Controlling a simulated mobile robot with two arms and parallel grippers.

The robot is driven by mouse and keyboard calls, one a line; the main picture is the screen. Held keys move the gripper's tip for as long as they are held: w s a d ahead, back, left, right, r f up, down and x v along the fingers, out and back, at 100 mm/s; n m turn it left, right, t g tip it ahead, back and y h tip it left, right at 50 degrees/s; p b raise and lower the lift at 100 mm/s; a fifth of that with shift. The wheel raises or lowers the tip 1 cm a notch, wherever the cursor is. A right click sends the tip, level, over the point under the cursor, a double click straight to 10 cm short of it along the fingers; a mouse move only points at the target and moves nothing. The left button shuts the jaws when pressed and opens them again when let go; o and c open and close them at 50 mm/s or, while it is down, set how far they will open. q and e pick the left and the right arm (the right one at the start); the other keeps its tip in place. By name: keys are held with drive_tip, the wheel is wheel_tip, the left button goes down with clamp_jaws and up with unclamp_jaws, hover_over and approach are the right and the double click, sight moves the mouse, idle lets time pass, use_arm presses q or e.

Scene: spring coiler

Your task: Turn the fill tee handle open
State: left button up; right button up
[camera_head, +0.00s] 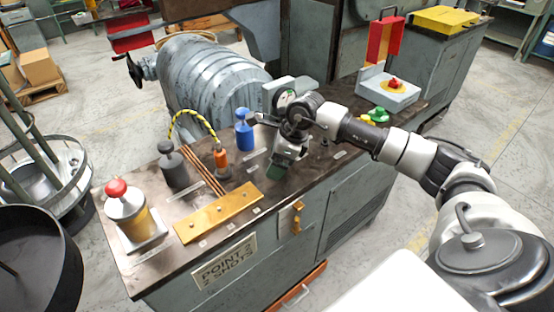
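My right arm reaches in from the right, and my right gripper (280,170) hangs over the bench top, pointing down. Its fingers are small and partly turned away, so I cannot tell whether they are open or shut. A round gauge (285,98) on a grey block stands just behind my wrist. A short dark bar (262,120) sticks out left of my wrist; I cannot tell whether it is the fill tee handle. No fill tee handle can be made out clearly, and my arm hides part of this area. My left gripper is not in view.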

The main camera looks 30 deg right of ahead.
drive_tip(key=o, duration=0.8)
drive_tip(key=shift+c, duration=0.2)
drive_tip(key=shift+r, duration=0.1)
drive_tip(key=v, duration=1)
drive_tip(key=shift+s+r, duration=0.15)
drive_tip(key=shift+r, duration=0.15)
drive_tip(key=shift+d, duration=0.1)
